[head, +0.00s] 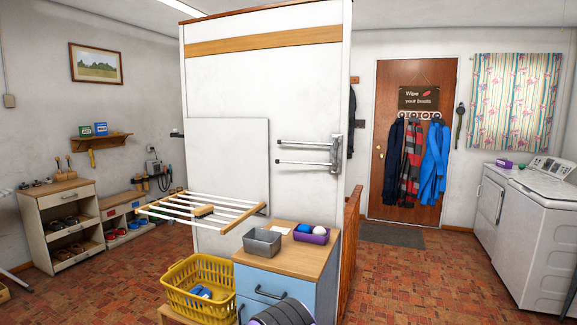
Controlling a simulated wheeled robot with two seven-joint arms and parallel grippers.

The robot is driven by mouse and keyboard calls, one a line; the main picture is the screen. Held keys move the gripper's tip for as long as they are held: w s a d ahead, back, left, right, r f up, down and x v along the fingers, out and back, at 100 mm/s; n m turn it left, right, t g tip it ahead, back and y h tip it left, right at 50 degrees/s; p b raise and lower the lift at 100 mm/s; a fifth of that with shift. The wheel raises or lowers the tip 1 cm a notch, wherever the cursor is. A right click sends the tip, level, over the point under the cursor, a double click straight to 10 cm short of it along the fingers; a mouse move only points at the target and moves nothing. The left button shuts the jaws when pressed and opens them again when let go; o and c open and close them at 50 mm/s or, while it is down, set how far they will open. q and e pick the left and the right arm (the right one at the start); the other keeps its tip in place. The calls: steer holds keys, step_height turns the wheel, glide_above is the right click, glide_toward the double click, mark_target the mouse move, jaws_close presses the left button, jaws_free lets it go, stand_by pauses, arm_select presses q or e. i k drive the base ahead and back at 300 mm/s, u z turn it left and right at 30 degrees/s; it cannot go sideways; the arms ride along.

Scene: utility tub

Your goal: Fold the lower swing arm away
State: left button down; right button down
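Two slim grey swing arms reach out to the left from one wall bracket (336,155) near the right edge of the white partition. The upper swing arm (306,143) and the lower swing arm (304,162) lie one above the other, apart and roughly parallel. Both look swung out from the bracket, and nothing hangs on them. How far each stands out from the wall is hard to tell from this angle.
Below the arms stands a blue cabinet (285,275) with a wooden top, holding a grey tub (262,242) and a purple box (312,235). A slatted drying rack (175,208) juts out at left, above a yellow laundry basket (198,288). A wooden gate (351,240) stands right of the cabinet.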

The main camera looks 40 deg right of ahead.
mark_target(333, 164)
steer(key=z, duration=0.65)
steer(key=i, duration=0.65)
steer(key=z, duration=0.55)
